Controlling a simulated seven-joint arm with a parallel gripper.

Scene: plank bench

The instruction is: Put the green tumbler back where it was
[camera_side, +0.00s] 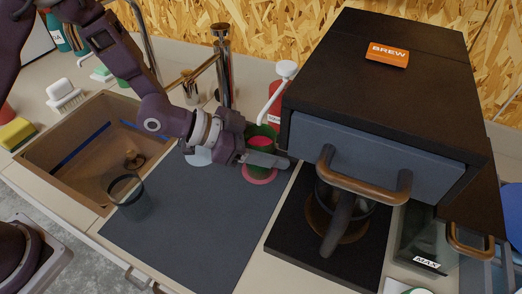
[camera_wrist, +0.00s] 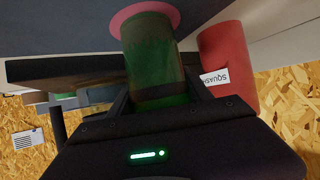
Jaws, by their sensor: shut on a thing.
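The green tumbler (camera_side: 262,131) is upright in the side view, beside the coffee machine, with pink-red showing inside its rim. My gripper (camera_side: 268,160) is shut on it from the left. In the wrist view the tumbler (camera_wrist: 152,60) is between the two fingers, with a dark band near one end. A round pink coaster (camera_side: 260,178) is directly under the tumbler. It also shows in the wrist view (camera_wrist: 122,22), overlapped by the tumbler's base. Whether the base touches the coaster or is slightly above it, I cannot tell.
A red squash bottle (camera_wrist: 228,65) stands close to the tumbler. The black coffee machine (camera_side: 385,85) is just right, with a carafe (camera_side: 340,215) below. A dark see-through tumbler (camera_side: 130,199) stands by the sink (camera_side: 60,165). The grey mat (camera_side: 195,235) is mostly clear.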

